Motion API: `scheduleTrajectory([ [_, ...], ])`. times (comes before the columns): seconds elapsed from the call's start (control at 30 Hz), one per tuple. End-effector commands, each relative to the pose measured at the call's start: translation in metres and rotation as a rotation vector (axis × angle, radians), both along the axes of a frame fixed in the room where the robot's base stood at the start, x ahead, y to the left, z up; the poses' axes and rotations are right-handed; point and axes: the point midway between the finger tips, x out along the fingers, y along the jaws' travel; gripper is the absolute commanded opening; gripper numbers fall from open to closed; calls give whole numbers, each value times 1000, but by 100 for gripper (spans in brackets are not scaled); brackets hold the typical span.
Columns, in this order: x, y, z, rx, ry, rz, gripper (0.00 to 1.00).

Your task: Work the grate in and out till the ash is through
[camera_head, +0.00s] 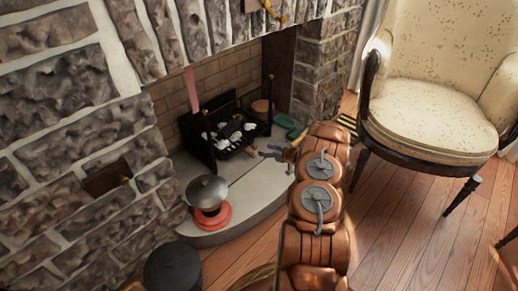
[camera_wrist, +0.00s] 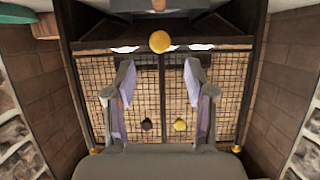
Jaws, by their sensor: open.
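The black grate (camera_head: 228,136) stands in the fireplace opening, with pale ash or lumps on it. In the wrist view, a dark bar (camera_wrist: 215,41) with a round yellow knob (camera_wrist: 159,41) at its middle crosses the top, and white bits show along it. My gripper (camera_wrist: 159,64) is open and empty. Its two fingers are apart, with the knob centred just beyond their tips and not touched, as far as I can tell. In the head view my gripper (camera_head: 269,153) is small, low in front of the grate's right side, partly hidden by my copper arm.
Brick walls (camera_wrist: 38,88) flank both sides. A grey pot (camera_head: 207,190) on a red base stands on the hearth (camera_head: 240,205). A cream armchair (camera_head: 430,90) is at right.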

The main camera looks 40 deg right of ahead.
Motion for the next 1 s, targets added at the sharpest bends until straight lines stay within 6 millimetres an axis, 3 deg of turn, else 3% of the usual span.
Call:
scheduleTrajectory([
  [0.5,59,9,-26,-2,-3,2,55],
  [0.9,66,10,-28,0,-1,1,55],
  [1.0,66,10,-28,0,-1,1,46],
])
